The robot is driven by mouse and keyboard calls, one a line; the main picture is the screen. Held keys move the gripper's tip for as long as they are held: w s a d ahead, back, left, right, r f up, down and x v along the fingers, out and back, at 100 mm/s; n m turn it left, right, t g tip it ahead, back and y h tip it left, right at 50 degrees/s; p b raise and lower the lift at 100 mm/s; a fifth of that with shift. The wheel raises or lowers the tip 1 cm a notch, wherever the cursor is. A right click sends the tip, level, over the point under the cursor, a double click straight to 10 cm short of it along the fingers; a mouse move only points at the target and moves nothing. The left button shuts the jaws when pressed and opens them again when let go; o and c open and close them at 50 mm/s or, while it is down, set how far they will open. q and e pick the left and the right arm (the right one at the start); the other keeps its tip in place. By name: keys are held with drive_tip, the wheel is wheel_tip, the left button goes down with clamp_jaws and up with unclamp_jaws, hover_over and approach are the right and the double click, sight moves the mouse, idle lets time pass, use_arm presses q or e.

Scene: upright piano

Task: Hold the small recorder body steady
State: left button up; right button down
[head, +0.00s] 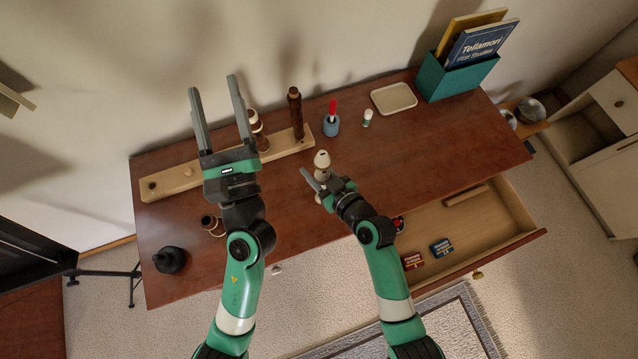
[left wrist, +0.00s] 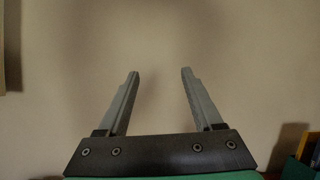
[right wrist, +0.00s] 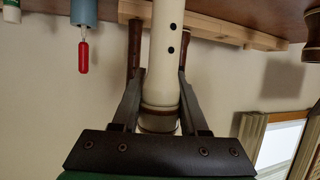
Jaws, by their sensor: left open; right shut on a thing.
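The small recorder body (head: 322,160) is cream, with a brown ring low on it. My right gripper (head: 312,182) is shut on it and holds it above the table, roughly upright. In the right wrist view the body (right wrist: 166,50) stands between the fingers (right wrist: 158,90), with dark finger holes facing the camera. Its lower end is partly hidden by the gripper. My left gripper (head: 211,88) is open and empty, raised over the left part of the table. The left wrist view shows only wall between its fingers (left wrist: 160,75).
A wooden rack (head: 180,178) holds dark brown pieces (head: 295,110) upright. Beside it are a blue cup (head: 331,127) with a red-handled item, a small white-green bottle (head: 367,118) and a cream tray (head: 410,98). An open drawer (head: 490,215) holds small boxes.

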use_arm(q)
drive_tip(key=s+d+f+m+g+h, duration=0.1)
drive_tip(key=s+d+f+g, duration=0.15)
drive_tip(key=f, duration=0.25)
drive_tip(key=s+d+f+m+g+h, duration=0.1)
drive_tip(key=s+d+f, duration=0.15)
drive_tip(key=f, duration=0.35)
drive_tip(key=m+h, duration=0.4)
drive_tip(key=h, duration=0.1)
approach(322, 167)
drive_tip(key=w, duration=1.4)
drive_tip(key=shift+w+d+r, duration=0.2)
drive_tip(key=shift+d+r, duration=0.15)
drive_tip(key=shift+r, duration=0.05)
drive_tip(key=shift+g, duration=0.25)
clamp_jaws()
